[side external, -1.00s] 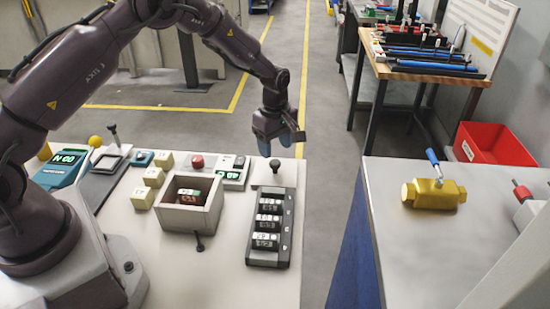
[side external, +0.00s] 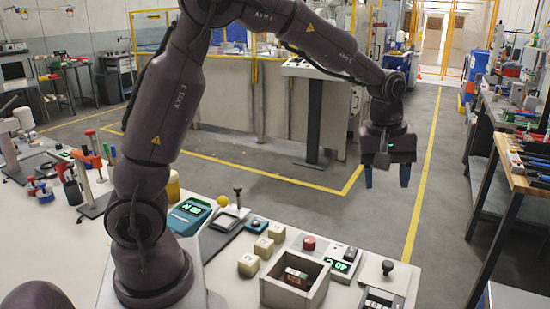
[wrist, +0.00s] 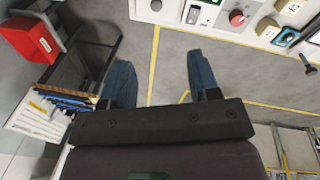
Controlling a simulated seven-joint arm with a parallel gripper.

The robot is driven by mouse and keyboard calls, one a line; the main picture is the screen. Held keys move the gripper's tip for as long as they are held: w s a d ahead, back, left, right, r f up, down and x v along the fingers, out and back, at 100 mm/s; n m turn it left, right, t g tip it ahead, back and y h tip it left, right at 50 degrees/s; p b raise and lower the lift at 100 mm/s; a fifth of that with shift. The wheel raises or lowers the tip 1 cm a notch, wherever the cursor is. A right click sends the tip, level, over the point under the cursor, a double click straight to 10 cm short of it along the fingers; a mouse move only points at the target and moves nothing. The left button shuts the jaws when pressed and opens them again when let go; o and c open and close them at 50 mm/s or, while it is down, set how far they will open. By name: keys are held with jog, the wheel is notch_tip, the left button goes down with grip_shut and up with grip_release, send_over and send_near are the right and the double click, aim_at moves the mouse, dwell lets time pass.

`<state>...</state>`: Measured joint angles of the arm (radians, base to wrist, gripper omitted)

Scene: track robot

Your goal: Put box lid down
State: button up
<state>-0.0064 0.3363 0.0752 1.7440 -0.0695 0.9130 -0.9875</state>
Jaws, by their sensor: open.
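The open grey box (side external: 293,281) stands on the white table, with a small dark block showing inside it. A pale plate with a black knob (side external: 388,267) lies to its right near the table's far corner; it may be the lid, but I cannot be sure. The knob also shows at the top of the wrist view (wrist: 155,5). My gripper (side external: 388,180) hangs fingers-down, open and empty, beyond the table edge over the floor. It is apart from the box and the plate. Its blue fingers are spread in the wrist view (wrist: 164,80).
Pale yellow blocks (side external: 264,247), a red button (side external: 309,242) and a green display (side external: 342,266) sit around the box. A dark switch panel (side external: 377,300) is cut off below. A red bin (wrist: 30,38) is at left in the wrist view. Floor beneath my gripper is clear.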

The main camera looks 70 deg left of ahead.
jog(key=s+r+m+t, duration=0.1)
jog(key=s+r+m, duration=0.1)
jog(key=s+m, duration=0.2)
jog(key=s+d+r+m+t, duration=0.1)
jog(key=s+r+m, duration=0.2)
jog(key=s, duration=0.8)
jog(key=s+d+r+m+t, duration=0.1)
jog(key=s+r+m, duration=0.1)
jog(key=s+m, duration=0.3)
jog(key=s, duration=0.3)
jog(key=shift+d+r+m+t, duration=0.2)
jog(key=shift+r+m+t, duration=0.1)
jog(key=shift+r+t, duration=0.1)
